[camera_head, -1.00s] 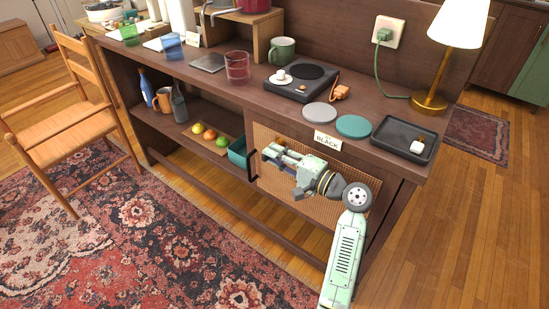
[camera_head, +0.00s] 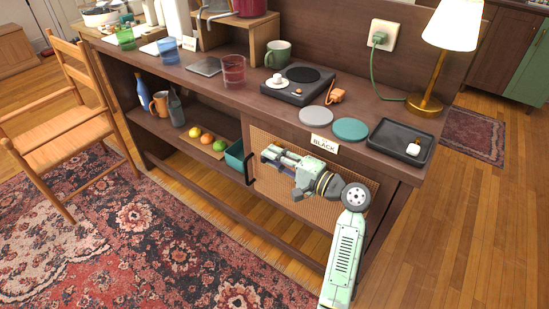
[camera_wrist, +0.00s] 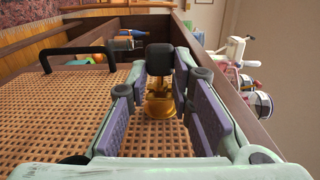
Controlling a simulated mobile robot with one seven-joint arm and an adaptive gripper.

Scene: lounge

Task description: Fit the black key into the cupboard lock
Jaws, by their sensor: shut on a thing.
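My gripper (camera_head: 268,156) is in front of the woven cupboard door (camera_head: 343,188), near its upper left, to the right of the black handle (camera_head: 249,167). In the wrist view, my gripper (camera_wrist: 160,66) is shut on the black key, whose dark head (camera_wrist: 159,57) shows between the purple finger pads. The brass lock (camera_wrist: 160,103) stands out from the door between the fingers, in line with the key's head.
A white label reading BLACK (camera_head: 322,143) is on the cupboard's top edge above the door. A dark tray (camera_head: 385,139) and a teal disc (camera_head: 351,129) lie on top. The open shelf on the left holds fruit (camera_head: 207,138) and a teal bin (camera_head: 234,155). A chair (camera_head: 62,135) stands left.

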